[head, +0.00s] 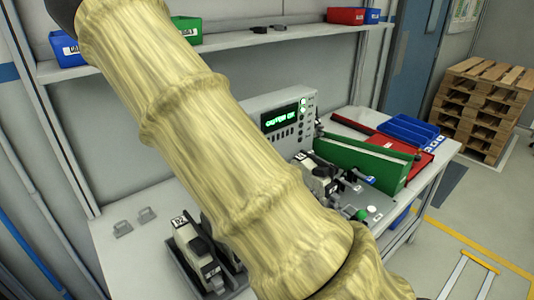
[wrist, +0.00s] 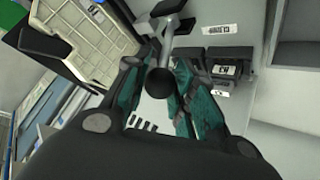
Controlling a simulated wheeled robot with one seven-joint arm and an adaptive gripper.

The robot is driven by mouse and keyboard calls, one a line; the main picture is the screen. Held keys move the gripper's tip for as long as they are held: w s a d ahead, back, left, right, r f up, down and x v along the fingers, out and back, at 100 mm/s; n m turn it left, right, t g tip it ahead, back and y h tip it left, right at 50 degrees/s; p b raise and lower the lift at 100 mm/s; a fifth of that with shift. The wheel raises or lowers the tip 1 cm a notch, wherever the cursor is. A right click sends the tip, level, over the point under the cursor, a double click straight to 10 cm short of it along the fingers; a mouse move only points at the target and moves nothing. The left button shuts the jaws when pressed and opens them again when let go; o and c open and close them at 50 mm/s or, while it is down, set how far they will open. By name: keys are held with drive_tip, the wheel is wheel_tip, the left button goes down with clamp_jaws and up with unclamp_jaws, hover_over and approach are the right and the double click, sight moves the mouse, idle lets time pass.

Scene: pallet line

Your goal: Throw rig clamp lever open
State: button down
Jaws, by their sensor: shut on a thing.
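The clamp lever (wrist: 165,45) shows in the wrist view as a grey metal rod with a black ball knob (wrist: 161,82) at its near end. My gripper (wrist: 160,68) has its two teal-padded fingers closed in on either side of the lever, near the knob. The exact contact on the rod is partly hidden by the knob. The rod runs up to a dark clamp part at the top edge of the view. In the head view, my arm covers much of the bench, and I cannot make out the gripper or the held lever there.
A rig with a green upright panel (head: 368,163) stands on the bench beside a control box (head: 283,118) with a lit display. Labelled black blocks (wrist: 223,68) sit close to the right finger.

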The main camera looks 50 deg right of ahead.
drive_tip(key=shift+w+a+f, duration=0.15)
drive_tip(key=shift+a+f, duration=0.2)
drive_tip(key=shift+a, duration=0.45)
drive_tip(key=c, duration=1.4)
unclamp_jaws()
drive_tip(key=shift+v, duration=3.7)
